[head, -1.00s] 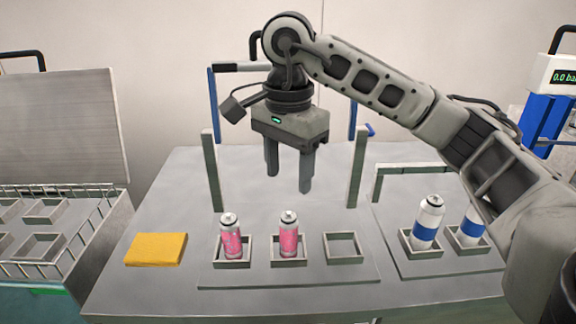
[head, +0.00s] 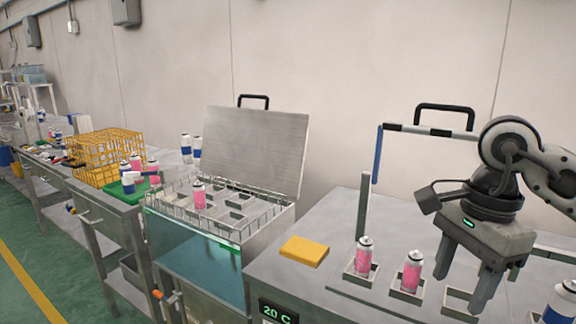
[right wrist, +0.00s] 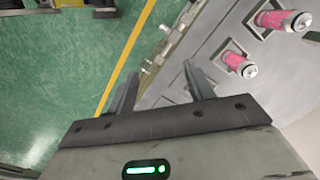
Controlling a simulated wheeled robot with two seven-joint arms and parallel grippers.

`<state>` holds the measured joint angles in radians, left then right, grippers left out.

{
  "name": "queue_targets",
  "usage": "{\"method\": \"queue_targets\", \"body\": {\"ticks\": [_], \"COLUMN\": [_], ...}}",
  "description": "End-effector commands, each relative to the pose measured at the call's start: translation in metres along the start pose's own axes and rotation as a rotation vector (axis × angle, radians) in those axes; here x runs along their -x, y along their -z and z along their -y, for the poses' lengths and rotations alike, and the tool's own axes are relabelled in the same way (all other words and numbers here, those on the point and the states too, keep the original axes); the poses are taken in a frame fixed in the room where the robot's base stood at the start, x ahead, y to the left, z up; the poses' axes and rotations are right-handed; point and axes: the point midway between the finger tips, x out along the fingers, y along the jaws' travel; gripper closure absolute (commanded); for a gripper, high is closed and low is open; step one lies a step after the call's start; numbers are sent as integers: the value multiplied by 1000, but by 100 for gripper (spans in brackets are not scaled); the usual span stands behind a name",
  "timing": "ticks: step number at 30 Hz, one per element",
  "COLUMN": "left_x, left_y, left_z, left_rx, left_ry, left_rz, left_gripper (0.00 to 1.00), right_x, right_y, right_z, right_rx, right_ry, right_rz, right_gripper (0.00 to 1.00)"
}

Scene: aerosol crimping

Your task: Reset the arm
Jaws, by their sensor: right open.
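My right gripper (head: 485,287) hangs open and empty above the steel bench, fingers pointing down, near the empty square holder (head: 457,305). It also shows in the right wrist view (right wrist: 160,85) with its two fingers apart and nothing between them. Two pink cans stand upright in square holders to its left: one pink can (head: 363,256) and another pink can (head: 411,271). A white can with a blue band (head: 560,303) is partly cut off at the lower right. My left gripper is not seen.
A yellow cloth (head: 304,251) lies on the bench. Left of it stands a water bath (head: 200,255) with an open lid (head: 255,150) and a pink can (head: 199,194) in its rack. Further left, a side table holds a yellow crate (head: 105,150) and several cans.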

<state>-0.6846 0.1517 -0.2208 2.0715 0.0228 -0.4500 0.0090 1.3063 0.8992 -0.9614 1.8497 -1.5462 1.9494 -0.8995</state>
Motion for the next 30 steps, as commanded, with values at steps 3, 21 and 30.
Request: {"method": "queue_targets", "body": {"ticks": [3, 21, 30], "left_x": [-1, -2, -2], "left_y": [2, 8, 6], "left_z": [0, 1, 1], "left_rx": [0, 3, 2], "left_ry": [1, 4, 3], "left_rz": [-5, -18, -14], "left_gripper": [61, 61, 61], "right_x": [-20, -27, -86], "right_y": [-29, -244, -164], "right_z": [2, -10, 45], "right_rx": [9, -587, -1822], "right_ry": [-14, -500, -1175], "right_rz": [128, 1541, 2255], "right_gripper": [47, 47, 47]}}
